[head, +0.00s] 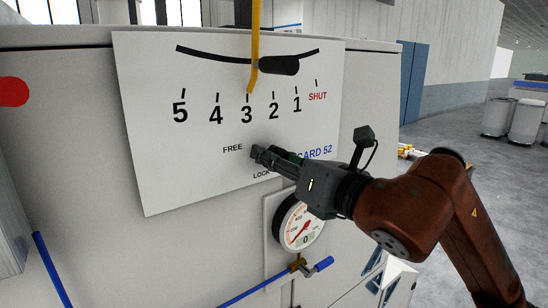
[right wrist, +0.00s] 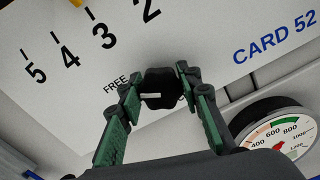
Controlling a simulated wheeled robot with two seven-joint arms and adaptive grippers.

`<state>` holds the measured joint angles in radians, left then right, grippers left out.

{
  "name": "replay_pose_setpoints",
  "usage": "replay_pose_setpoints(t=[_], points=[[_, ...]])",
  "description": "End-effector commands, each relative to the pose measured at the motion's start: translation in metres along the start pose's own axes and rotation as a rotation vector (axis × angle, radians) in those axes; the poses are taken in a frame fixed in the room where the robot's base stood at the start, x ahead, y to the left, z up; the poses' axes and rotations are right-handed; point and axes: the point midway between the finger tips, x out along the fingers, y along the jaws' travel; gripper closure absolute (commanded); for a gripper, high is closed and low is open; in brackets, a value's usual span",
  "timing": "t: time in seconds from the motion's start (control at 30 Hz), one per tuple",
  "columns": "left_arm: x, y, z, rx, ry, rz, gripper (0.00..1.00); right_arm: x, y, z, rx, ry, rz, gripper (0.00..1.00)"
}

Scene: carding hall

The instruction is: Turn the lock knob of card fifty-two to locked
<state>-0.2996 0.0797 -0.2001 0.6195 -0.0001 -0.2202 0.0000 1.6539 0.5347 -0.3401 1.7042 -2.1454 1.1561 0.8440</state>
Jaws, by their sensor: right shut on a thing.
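The lock knob (right wrist: 158,86) is a black lobed knob on the white panel (head: 160,150) marked CARD 52. My right gripper (head: 259,153) reaches it from the right and is shut on it, one finger on each side in the right wrist view (right wrist: 158,84). A short white mark on the knob's face lies toward its FREE side in the right wrist view. The FREE label (head: 232,148) is left of the knob. The LOCK label (head: 261,175) is below it, partly covered by my gripper. In the head view my fingers hide most of the knob. My left gripper is out of view.
Above is a curved slot with a black handle (head: 280,66) and a yellow pointer (head: 254,80) near 3. A round gauge (head: 303,226) and a blue-handled valve (head: 318,267) sit just below my right gripper. A red knob (head: 12,92) is at far left.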

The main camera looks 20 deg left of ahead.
Motion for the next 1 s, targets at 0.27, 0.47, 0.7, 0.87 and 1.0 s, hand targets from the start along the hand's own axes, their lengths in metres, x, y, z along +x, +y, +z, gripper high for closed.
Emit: replay_pose_setpoints(t=[0.27,0.47,0.7,0.87,1.0], points=[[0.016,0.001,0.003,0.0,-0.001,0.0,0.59,-0.001,-0.001,-0.001,-0.157,-0.004,-0.002,0.92],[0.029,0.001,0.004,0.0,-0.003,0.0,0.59,-0.001,0.0,-0.001,-0.337,-0.005,-0.003,0.92],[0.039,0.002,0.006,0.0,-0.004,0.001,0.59,-0.001,0.001,0.0,-0.565,-0.004,-0.002,0.92],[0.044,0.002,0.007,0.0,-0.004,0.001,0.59,-0.001,0.002,0.0,-0.718,-0.004,-0.003,0.92],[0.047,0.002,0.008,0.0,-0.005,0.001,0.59,-0.001,0.003,0.0,-0.851,-0.004,-0.002,0.92]])
